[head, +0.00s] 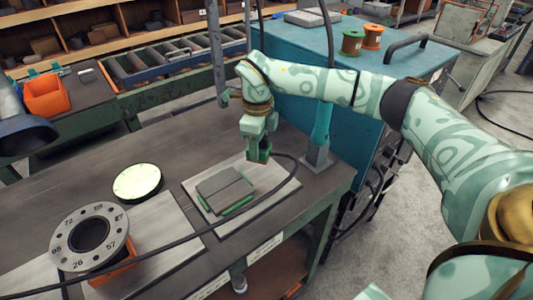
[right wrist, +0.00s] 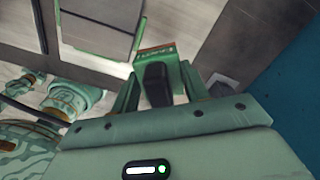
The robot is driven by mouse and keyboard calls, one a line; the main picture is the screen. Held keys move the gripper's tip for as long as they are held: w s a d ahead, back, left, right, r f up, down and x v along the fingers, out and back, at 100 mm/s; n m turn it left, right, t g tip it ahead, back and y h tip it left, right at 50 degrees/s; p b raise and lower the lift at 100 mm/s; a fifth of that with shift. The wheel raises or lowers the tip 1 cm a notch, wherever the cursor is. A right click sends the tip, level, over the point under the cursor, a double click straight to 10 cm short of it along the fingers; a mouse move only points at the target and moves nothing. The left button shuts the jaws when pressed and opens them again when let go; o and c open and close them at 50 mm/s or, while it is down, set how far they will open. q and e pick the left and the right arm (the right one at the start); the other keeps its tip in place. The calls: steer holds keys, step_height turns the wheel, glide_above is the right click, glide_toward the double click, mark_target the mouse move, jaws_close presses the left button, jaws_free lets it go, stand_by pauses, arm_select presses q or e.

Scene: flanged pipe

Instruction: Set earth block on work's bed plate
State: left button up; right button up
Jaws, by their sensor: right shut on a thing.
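My right gripper (head: 259,140) is shut on the earth block (head: 259,154), a small green block with a reddish edge. The block hangs above the far right corner of a steel plate (head: 283,190), seemingly just clear of it; the exact gap is hard to tell. In the right wrist view the earth block (right wrist: 158,58) sits between the finger ends, with a dark grip part in front. Another steel plate (head: 180,232) lies to the left, near a grey flange with numbers (head: 64,235) on an orange support. My left gripper is not in view.
A grey two-part block with green edges (head: 225,188) rests on the right plate. A black cable (head: 235,226) crosses both plates and curves up near the held block. A pale green disc (head: 137,182) lies behind the left plate. A blue cabinet (head: 345,130) stands beyond the bench.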

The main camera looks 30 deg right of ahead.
steer(key=d+f+m, duration=0.1)
steer(key=m, duration=0.1)
steer(key=d+f+m+b, duration=0.1)
steer(key=m, duration=0.1)
steer(key=w+d+f+m, duration=0.1)
steer(key=shift+w+d+f+m, duration=0.1)
steer(key=shift+f+m, duration=0.25)
steer(key=shift+m, duration=0.05)
steer(key=shift+d+f+m+b, duration=0.3)
steer(key=shift+f+m+b, duration=0.1)
steer(key=shift+f+m, duration=0.1)
steer(key=shift+w+f+b, duration=0.1)
steer(key=shift+f+b, duration=0.8)
steer(key=shift+r, duration=0.15)
steer(key=shift+a+p, duration=0.1)
steer(key=shift+p, duration=0.4)
steer(key=shift+f, duration=0.55)
steer(key=o, duration=1.1)
steer(key=shift+c, duration=0.2)
